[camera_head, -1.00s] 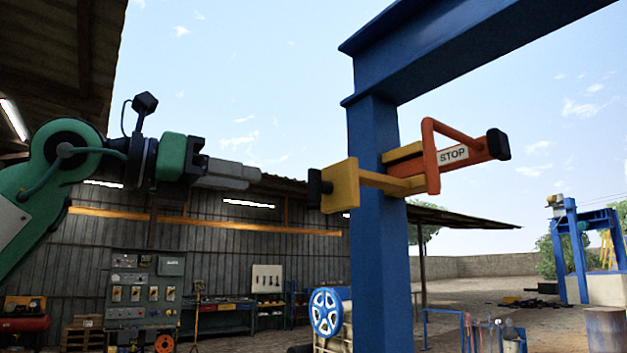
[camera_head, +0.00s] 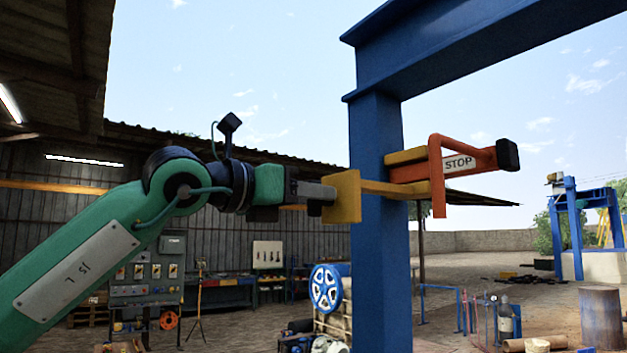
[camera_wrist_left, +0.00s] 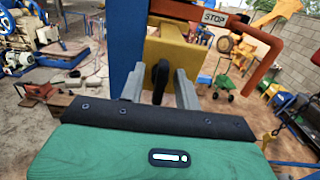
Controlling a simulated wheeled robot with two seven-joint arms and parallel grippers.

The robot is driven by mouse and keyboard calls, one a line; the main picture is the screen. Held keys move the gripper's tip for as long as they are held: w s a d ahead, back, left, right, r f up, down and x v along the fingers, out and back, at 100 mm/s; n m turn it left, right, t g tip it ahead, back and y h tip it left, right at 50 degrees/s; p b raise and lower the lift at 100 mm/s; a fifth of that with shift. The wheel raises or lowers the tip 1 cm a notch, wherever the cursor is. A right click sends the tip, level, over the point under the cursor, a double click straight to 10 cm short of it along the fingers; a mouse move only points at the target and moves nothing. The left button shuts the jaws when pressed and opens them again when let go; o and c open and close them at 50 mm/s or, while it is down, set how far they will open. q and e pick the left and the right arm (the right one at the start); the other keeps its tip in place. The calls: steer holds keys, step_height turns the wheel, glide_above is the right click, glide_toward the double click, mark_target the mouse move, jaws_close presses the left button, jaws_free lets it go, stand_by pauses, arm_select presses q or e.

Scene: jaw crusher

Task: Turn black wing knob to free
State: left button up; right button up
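The black wing knob (camera_wrist_left: 160,80) sits on the front of a yellow plate (camera_wrist_left: 172,55) in the left wrist view, its long side near upright. In the head view a small dark part of the knob (camera_head: 314,208) shows beside the yellow plate (camera_head: 344,196), which is on the blue post. My left gripper (camera_wrist_left: 160,88) has one grey finger on each side of the knob, with a gap visible on both sides. In the head view my left gripper (camera_head: 328,193) reaches the plate and partly hides the knob. My right gripper is in neither view.
A blue post (camera_head: 378,250) carries a blue beam (camera_head: 470,45) above. An orange bar with a STOP label (camera_head: 460,162) and a bent orange handle (camera_head: 437,170) stick out to the right of the post. Open air lies left of the plate around my arm.

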arm_select(q)
steer(key=shift+w+d, duration=0.25)
steer(key=shift+d, duration=0.1)
steer(key=shift+c, duration=0.4)
